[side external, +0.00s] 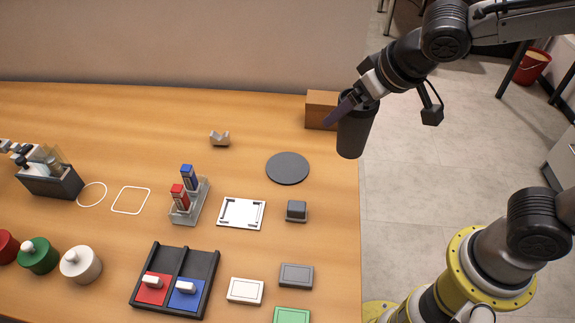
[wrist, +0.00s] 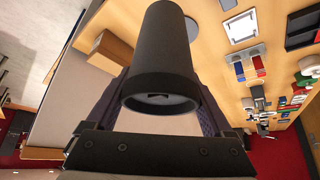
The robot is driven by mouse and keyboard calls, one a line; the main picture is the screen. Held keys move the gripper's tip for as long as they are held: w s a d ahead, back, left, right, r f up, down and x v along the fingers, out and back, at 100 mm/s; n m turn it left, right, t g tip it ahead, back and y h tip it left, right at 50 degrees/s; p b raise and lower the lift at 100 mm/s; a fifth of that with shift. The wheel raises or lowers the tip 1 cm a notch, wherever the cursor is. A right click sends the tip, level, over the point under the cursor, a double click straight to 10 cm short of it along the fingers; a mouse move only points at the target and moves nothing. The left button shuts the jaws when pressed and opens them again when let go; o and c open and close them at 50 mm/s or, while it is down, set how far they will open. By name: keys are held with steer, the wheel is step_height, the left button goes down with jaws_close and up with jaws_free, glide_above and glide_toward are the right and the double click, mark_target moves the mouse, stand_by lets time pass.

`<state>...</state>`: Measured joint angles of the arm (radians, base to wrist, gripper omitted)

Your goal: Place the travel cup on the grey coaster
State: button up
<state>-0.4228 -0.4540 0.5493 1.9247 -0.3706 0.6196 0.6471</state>
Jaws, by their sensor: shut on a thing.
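The dark grey travel cup (side external: 356,130) is held in my gripper (side external: 347,103), raised above the table's right edge in the side external view. It looks nearly upright, tilted slightly. In the wrist view, the cup (wrist: 160,50) fills the middle, between the two fingers of my gripper (wrist: 165,105). The fingers are shut on it. The round grey coaster (side external: 288,168) lies flat and bare on the table, left of and below the cup in the side external view. The cup is apart from it.
A wooden block (side external: 321,110) stands at the back right edge, close to the cup in the picture. A white square frame (side external: 242,213) and a small dark block (side external: 297,211) lie in front of the coaster. A clear holder (side external: 189,205) with red and blue items stands left.

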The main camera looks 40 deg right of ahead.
steer(key=shift+s+a+r, duration=0.15)
steer(key=shift+a+r, duration=0.2)
steer(key=shift+w+a+f, duration=0.75)
steer(key=shift+w+f, duration=1.4)
steer(key=shift+w, duration=0.05)
steer(key=shift+w+a+f, duration=0.75)
steer(key=shift+w+f, duration=1.35)
steer(key=shift+w, duration=0.05)
steer(key=shift+w+a+f, duration=0.75)
steer(key=shift+w+f, duration=1.4)
steer(key=shift+w, duration=0.05)
steer(key=shift+f, duration=0.1)
steer(key=o, duration=0.6)
steer(key=shift+f, duration=0.1)
